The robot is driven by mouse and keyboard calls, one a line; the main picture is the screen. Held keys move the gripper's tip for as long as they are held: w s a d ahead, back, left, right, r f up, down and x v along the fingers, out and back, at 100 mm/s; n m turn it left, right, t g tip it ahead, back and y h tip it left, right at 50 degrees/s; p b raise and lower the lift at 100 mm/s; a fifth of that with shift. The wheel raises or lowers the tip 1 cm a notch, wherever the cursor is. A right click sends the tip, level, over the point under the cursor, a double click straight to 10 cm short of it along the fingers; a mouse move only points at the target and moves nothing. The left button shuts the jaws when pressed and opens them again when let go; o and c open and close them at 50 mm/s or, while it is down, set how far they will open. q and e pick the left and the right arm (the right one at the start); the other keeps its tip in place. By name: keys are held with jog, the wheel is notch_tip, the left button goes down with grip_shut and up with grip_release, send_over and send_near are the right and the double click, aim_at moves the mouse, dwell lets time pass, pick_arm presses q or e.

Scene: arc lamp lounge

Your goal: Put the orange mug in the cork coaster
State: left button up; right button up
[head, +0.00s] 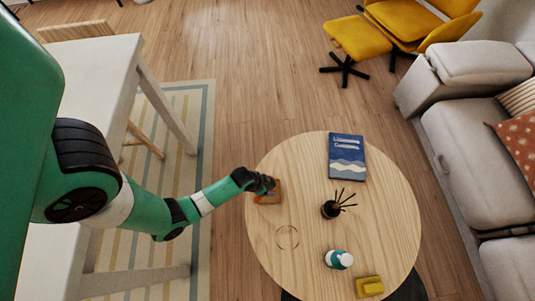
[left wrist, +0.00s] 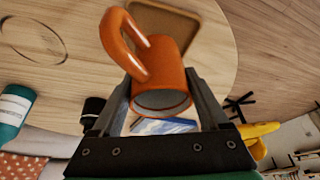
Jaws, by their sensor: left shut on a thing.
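The orange mug (left wrist: 172,68) is between the two fingers of my left gripper (left wrist: 163,98) in the left wrist view, its handle towards the upper left. My left gripper (head: 268,185) is shut on it; in the head view the gripper largely hides the mug. The cork coaster (head: 274,196) is a brown square near the left edge of the round wooden table, right at the gripper. In the left wrist view the coaster (left wrist: 180,22) lies behind the mug, partly hidden by it. I cannot tell whether the mug touches the coaster. My right gripper is not in view.
The round table (head: 385,220) also holds a blue book (head: 347,157), a dark reed diffuser (head: 331,209), a teal and white bottle (head: 339,259) and a yellow sponge-like block (head: 369,286). A thin dark ring marks bare wood in front of the coaster. A grey sofa (head: 465,140) stands right.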

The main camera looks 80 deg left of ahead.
aim_at(270, 188)
pick_arm(q)
jog(key=f+b, duration=0.1)
jog(key=f, duration=0.1)
jog(key=f+b, duration=0.1)
jog(key=f, duration=0.1)
jog(key=shift+w+a, duration=0.15)
jog(key=shift+w, duration=0.05)
jog(key=shift+r, duration=0.2)
jog(key=shift+f, duration=0.1)
jog(key=o, duration=1.6)
jog(key=shift+f, duration=0.1)
jog(key=shift+c, duration=0.2)
jog(key=shift+r, duration=0.35)
jog(key=p+v, duration=0.9)
jog(key=v, duration=0.2)
jog(key=shift+r, duration=0.35)
